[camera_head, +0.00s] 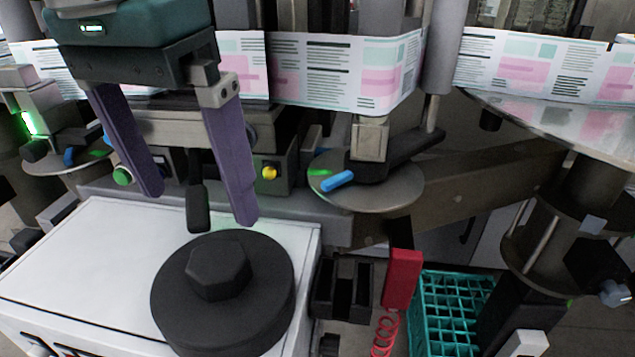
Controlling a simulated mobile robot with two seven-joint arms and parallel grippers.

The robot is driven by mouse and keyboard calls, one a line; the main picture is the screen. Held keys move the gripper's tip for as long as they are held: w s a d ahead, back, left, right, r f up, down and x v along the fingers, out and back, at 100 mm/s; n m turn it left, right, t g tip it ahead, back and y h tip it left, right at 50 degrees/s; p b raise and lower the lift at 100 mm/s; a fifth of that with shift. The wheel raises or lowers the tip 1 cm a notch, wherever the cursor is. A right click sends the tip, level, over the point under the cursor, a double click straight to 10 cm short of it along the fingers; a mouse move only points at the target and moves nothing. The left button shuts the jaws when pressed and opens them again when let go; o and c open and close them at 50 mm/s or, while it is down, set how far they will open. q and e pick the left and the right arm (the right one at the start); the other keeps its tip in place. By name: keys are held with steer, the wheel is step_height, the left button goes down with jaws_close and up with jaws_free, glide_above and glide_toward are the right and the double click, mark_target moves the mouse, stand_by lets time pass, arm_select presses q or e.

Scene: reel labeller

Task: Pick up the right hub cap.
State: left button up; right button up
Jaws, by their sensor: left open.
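A black round hub cap (225,318) with a hexagonal knob (218,268) on top lies flat on the white cabinet top (85,255). It is the only hub cap I can make out, so I cannot tell from this view alone that it is the right one. My left gripper (200,207) hangs above and behind the hub cap, its two purple fingers pointing down. It is open and wide apart, with nothing held between the fingers. The fingertips look apart from the knob. My right gripper is not in view.
A printed label web (340,72) runs across the back. A grey disc with a blue handle (336,181) stands behind. A black holder (342,290), a red block (402,278) with a coiled cord and a teal crate (450,310) are right of the cabinet. The cabinet top's left side is clear.

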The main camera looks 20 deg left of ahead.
mark_target(215, 258)
arm_select(q)
step_height(215, 258, down, 3)
steer(key=shift+w+d+r, duration=0.1)
steer(key=shift+w+r, duration=0.05)
steer(key=f, duration=0.3)
steer(key=f+b, duration=0.1)
steer(key=f, duration=0.2)
steer(key=shift+w+a, duration=0.1)
steer(key=shift+a, duration=0.1)
steer(key=shift+r, duration=0.1)
steer(key=shift+c, duration=0.2)
jaws_close()
